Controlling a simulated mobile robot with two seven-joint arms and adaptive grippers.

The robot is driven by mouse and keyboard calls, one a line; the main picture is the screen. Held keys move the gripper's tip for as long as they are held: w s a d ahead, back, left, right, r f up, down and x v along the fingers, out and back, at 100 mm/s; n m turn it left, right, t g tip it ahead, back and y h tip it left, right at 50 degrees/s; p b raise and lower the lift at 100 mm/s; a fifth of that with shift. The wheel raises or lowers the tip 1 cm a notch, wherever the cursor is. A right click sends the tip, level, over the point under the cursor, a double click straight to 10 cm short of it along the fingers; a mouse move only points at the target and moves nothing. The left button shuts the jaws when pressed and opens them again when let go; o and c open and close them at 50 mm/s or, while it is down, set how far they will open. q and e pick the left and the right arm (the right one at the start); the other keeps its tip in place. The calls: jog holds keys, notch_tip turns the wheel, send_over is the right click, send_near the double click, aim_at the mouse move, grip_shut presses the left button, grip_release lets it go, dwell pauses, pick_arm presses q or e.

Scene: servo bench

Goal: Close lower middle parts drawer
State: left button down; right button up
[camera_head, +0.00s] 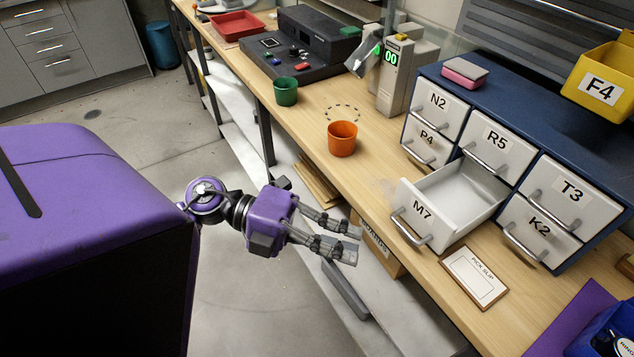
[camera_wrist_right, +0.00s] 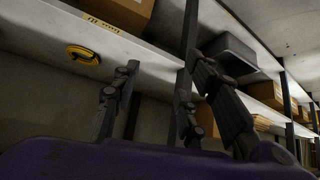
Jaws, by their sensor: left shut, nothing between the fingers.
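The lower middle drawer, labelled M7 (camera_head: 423,212), is pulled well out of the blue parts cabinet (camera_head: 483,99); its white inside looks empty. Its front handle (camera_head: 409,229) faces the bench edge. My left gripper (camera_head: 352,243) is in front of the bench, left of the drawer handle and apart from it. It is shut with nothing held, its fingers pointing right toward the drawer. My right gripper (camera_wrist_right: 165,100) shows only in the right wrist view, with its dark fingers spread and nothing seen between them.
Drawers N2, P4, R5, T3 and K2 look shut. A pick slip board (camera_head: 473,277) lies right of the open drawer. An orange cup (camera_head: 342,139) and a green cup (camera_head: 285,91) stand on the bench. Shelves with boxes (camera_wrist_right: 118,12) show in the right wrist view.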

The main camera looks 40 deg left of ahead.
pick_arm(q)
jog(key=w+d+f+p, duration=0.1)
jog(key=w+d, duration=0.3)
jog(key=w, duration=0.1)
jog(key=shift+d+f, duration=0.2)
jog(key=shift+d, duration=0.1)
